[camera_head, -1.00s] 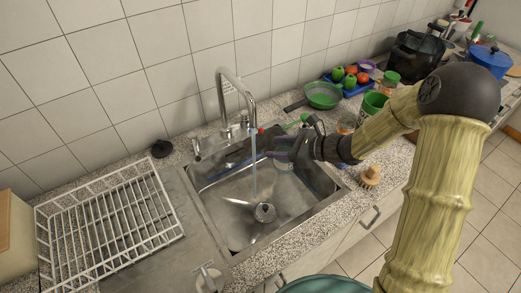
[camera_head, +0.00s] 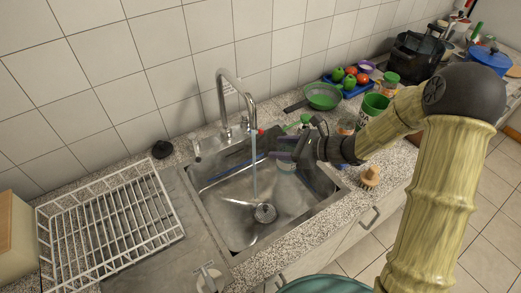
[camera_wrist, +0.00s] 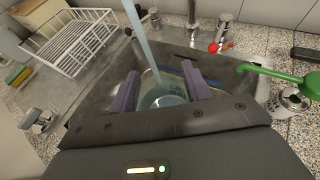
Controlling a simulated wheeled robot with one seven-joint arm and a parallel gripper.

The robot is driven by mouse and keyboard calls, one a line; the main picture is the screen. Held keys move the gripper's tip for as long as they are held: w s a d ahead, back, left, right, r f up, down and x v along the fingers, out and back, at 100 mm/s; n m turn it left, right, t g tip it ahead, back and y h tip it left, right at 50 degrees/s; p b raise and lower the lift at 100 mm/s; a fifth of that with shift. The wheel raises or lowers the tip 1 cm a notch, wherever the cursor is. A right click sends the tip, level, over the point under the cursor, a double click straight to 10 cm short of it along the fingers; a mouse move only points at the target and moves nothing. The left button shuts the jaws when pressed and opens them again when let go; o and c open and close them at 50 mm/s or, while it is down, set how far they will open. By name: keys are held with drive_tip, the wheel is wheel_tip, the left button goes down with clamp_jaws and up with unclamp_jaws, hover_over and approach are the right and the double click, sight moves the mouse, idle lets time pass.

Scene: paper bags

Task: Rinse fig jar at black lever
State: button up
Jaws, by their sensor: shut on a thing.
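My gripper (camera_head: 277,154) is over the right part of the sink, its purple fingers shut on the fig jar. The glass jar (camera_wrist: 163,98) shows between the fingers in the wrist view, and part of it shows below them in the head view (camera_head: 287,165). Its label cannot be read. The chrome tap (camera_head: 223,95) is running. Its water stream (camera_head: 254,165) falls just left of the fingertips in the head view; in the wrist view it overlaps the jar's rim area. I cannot tell whether water enters the jar. A lever with a red tip (camera_wrist: 214,47) stands by the tap; I cannot pick out a black lever.
The metal sink (camera_head: 215,205) has a drain near its middle. A white dish rack (camera_head: 110,220) stands to the left. A green-handled object (camera_wrist: 280,75) is close to the right finger.

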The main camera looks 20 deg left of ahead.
drive_tip(key=d+r+p, duration=0.1)
drive_tip(key=d+r, duration=0.1)
drive_tip(key=d+r+p, duration=0.1)
drive_tip(key=d, duration=0.1)
drive_tip(key=shift+s+d+r+p, duration=0.1)
drive_tip(key=shift+s+r+p, duration=0.1)
drive_tip(key=shift+s+p, duration=0.15)
idle(0.7)
